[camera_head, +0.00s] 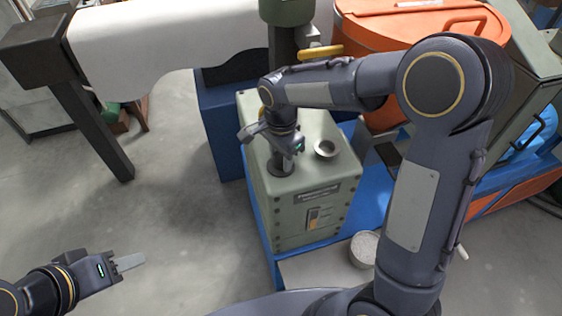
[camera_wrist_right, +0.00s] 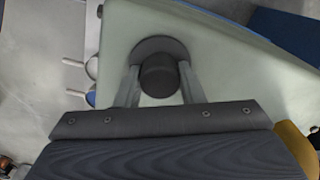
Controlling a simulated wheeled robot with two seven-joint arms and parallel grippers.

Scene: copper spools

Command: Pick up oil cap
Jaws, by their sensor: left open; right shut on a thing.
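The oil cap is the dark round cap (camera_wrist_right: 158,75) on top of the green-grey metal box (camera_head: 315,190). In the right wrist view it sits between the two fingers of my right gripper (camera_wrist_right: 158,90), which is shut on it. In the head view my right gripper (camera_head: 288,160) points down at the box top, and its fingers and wrist hide most of the cap. The cap is at its round base on the box; I cannot tell whether it is lifted. My left gripper (camera_head: 128,262) is open and empty over the floor at the lower left.
A small metal bowl-like fitting (camera_head: 325,148) stands on the box top, right of my right gripper. An orange container (camera_head: 390,50) is behind it. Open grey floor (camera_head: 180,200) lies to the left.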

